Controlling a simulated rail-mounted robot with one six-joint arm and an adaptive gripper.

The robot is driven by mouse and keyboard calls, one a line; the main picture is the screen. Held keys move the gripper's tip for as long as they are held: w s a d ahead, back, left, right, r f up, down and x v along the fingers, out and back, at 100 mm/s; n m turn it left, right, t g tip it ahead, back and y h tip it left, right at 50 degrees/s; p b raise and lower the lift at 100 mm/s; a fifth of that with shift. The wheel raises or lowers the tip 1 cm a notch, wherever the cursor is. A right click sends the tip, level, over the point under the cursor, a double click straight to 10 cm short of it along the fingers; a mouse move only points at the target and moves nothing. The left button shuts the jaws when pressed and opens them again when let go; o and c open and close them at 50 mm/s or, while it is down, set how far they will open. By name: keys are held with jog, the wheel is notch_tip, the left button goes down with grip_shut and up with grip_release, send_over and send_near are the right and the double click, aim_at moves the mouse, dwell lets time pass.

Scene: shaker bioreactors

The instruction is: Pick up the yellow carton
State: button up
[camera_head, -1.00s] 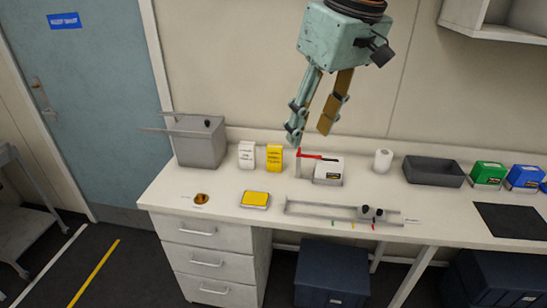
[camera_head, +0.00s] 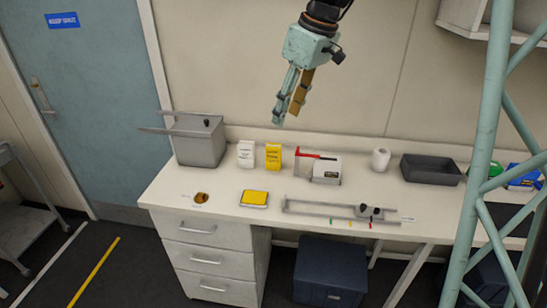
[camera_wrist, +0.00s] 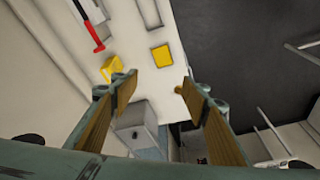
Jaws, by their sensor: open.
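The yellow carton (camera_head: 273,157) stands upright near the back of the bench, just right of a white carton (camera_head: 246,154) and left of a device with a red lever (camera_head: 318,169). In the wrist view the yellow carton (camera_wrist: 110,68) shows left of centre, beyond the left finger. My gripper (camera_head: 285,120) is above the bench, over and slightly right of the yellow carton, with clear air between them. In the wrist view its two fingers (camera_wrist: 157,90) are spread apart with nothing between them.
A yellow-topped flat box (camera_head: 254,198) lies at the front. A grey bath (camera_head: 199,143) with a protruding bar stands on the left. A rail with dark knobs (camera_head: 335,210), a paper roll (camera_head: 381,159) and a dark tray (camera_head: 431,169) are on the right.

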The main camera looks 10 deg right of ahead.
jog(key=w+d+f+n+p, duration=0.25)
jog(key=w+f, duration=0.75)
jog(key=w, duration=0.5)
jog(key=n+y, duration=0.2)
jog(key=n, duration=0.1)
send_near(267, 158)
jog(key=shift+w+d+r+g, duration=0.15)
jog(key=shift+w+d+r, duration=0.3)
jog(key=shift+w, duration=0.1)
jog(key=shift+w+d+r+g, duration=0.15)
jog(key=shift+w+d+r, duration=0.25)
jog(key=shift+w, duration=0.2)
jog(key=shift+p+x, duration=0.4)
jog(key=shift+x, duration=3.9)
jog(key=shift+d+f, duration=0.1)
jog(key=shift+p+x, duration=0.3)
jog(key=shift+x, duration=2.25)
jog(key=c, duration=1)
